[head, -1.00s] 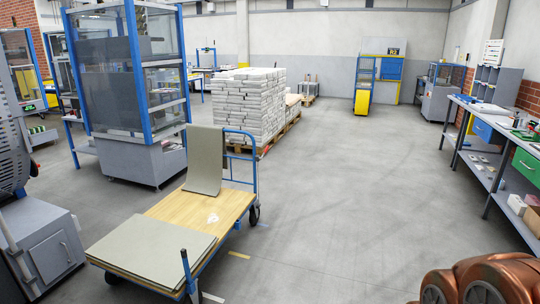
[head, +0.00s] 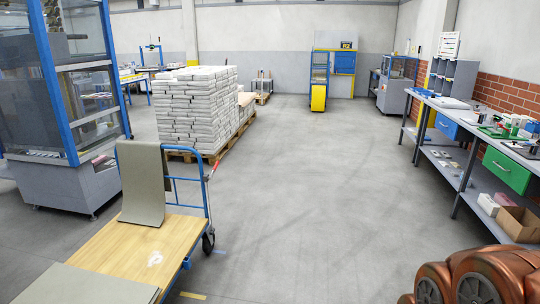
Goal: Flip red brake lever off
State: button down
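A blue-framed cart with a wooden deck (head: 135,247) stands at the lower left. A small thin red piece (head: 214,168) shows at the right side of its blue push handle (head: 206,185). It may be the red brake lever, but it is too small to tell its position. A bent grey-green sheet (head: 143,190) leans against the handle and hides part of it. My gripper is not in view; only a copper-coloured part of my arm shows at the lower right.
A pallet of stacked white bundles (head: 197,108) stands behind the cart. A blue-framed machine (head: 62,110) is at the left. A long workbench (head: 472,128) with a green drawer (head: 507,170) runs along the right. The grey floor (head: 310,190) between is clear.

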aim_at(216, 164)
jog(key=i, duration=1.7)
jog(key=u, duration=0.75)
jog(key=i, duration=1.85)
jog(key=u, duration=0.9)
jog(key=i, duration=0.35)
jog(key=u, duration=0.05)
